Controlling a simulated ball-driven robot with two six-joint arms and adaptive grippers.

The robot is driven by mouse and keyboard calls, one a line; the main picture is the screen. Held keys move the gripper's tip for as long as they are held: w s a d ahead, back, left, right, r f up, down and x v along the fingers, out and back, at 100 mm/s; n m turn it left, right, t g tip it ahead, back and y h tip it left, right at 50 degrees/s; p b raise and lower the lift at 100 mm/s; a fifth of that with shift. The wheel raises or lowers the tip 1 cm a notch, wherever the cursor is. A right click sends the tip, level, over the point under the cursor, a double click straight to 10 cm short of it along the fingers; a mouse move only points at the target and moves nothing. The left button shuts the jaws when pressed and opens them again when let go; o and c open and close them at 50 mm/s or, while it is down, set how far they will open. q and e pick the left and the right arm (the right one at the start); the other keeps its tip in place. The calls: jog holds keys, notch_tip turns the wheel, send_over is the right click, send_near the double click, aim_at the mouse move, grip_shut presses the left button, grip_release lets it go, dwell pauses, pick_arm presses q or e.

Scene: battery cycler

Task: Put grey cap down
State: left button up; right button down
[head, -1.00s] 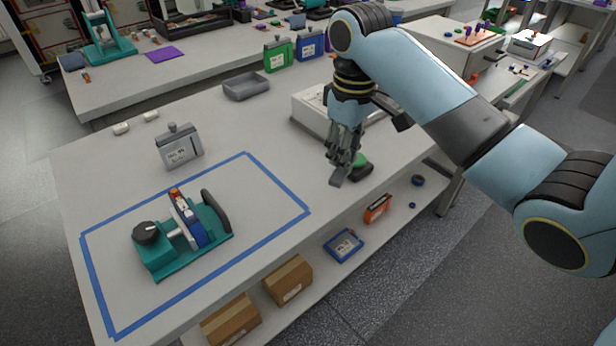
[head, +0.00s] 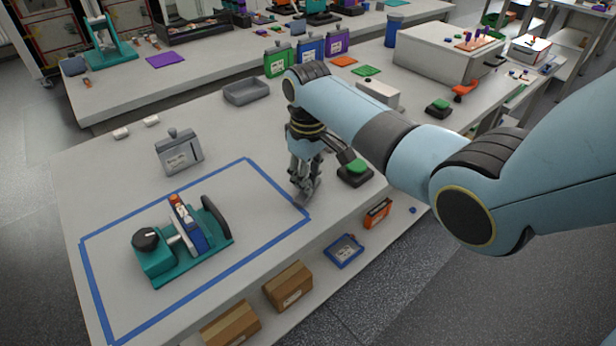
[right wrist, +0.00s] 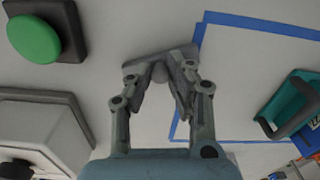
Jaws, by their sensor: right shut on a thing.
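My right gripper (head: 303,188) is shut on the grey cap (head: 306,198), low over the table by the right corner of the blue tape outline (head: 280,182). In the right wrist view, the right gripper (right wrist: 161,78) has its fingers on both sides of the grey cap (right wrist: 152,55), a flat angular piece with a rounded middle. The cap lies beside the tape line there. Whether it touches the table I cannot tell. My left gripper is not in view.
A teal fixture with a black knob (head: 185,240) stands inside the outline. A grey bottle (head: 179,152) stands behind the outline. A green button on a dark base (head: 355,170) is just right of the gripper. A grey tray (head: 246,91) lies further back. The outline's right part is bare.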

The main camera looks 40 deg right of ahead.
jog(key=c, duration=1.2)
grip_release()
jog(key=shift+f, duration=0.1)
jog(key=shift+c, duration=0.2)
notch_tip(320, 180, up, 12)
